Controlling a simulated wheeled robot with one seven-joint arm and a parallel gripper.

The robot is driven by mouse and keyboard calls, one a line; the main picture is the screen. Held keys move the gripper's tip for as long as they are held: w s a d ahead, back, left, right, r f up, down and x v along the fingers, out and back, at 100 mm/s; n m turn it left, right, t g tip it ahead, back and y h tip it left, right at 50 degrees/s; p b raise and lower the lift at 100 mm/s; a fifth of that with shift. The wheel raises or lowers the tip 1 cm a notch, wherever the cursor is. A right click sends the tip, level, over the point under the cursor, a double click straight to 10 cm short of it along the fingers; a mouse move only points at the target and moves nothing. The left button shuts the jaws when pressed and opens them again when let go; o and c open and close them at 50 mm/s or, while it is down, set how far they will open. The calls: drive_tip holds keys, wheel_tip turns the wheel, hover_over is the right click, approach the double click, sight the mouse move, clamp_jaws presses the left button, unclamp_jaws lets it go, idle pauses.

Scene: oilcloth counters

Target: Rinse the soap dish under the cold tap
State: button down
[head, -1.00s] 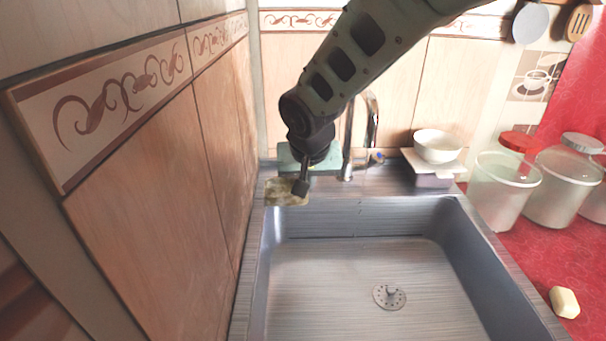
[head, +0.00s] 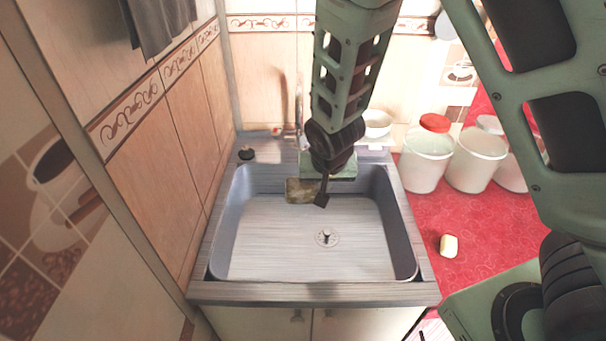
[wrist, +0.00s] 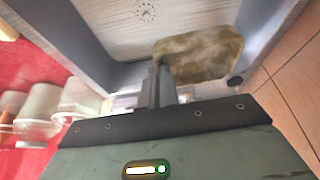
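The soap dish (head: 301,191) is a mottled yellow-brown rectangular piece, seen over the back part of the sink basin. It also shows large in the wrist view (wrist: 203,55), to the right of the fingertips. My gripper (head: 322,194) is shut on one edge of the dish; its dark fingers show in the wrist view (wrist: 159,80). The metal tap (head: 299,105) stands behind the basin, and my arm hides much of it, including its spout. No running water is visible. The grey sink (head: 270,289) has an empty basin with a round drain (head: 326,237).
A small black round object (head: 246,153) sits on the back left corner of the sink top. A white bowl (head: 377,121) is behind my arm. A tiled wall closes off the left.

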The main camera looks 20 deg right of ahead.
drive_tip(key=shift+w+d+f, duration=0.1)
drive_tip(key=shift+w, duration=0.05)
drive_tip(key=shift+w+d+f+b, duration=0.15)
drive_tip(key=shift+w+b, duration=0.2)
drive_tip(key=shift+w, duration=0.2)
drive_tip(key=shift+w+d+f+b, duration=0.1)
drive_tip(key=shift+w+b, duration=0.25)
drive_tip(key=shift+w, duration=0.2)
drive_tip(key=w+d+f+b, duration=0.2)
drive_tip(key=w, duration=0.9)
drive_tip(key=shift+d, duration=0.25)
drive_tip(key=shift+s+d, duration=0.1)
drive_tip(key=shift+d, duration=0.3)
drive_tip(key=shift+a, duration=0.2)
drive_tip(key=shift+a, duration=0.4)
drive_tip(key=shift+d, duration=0.25)
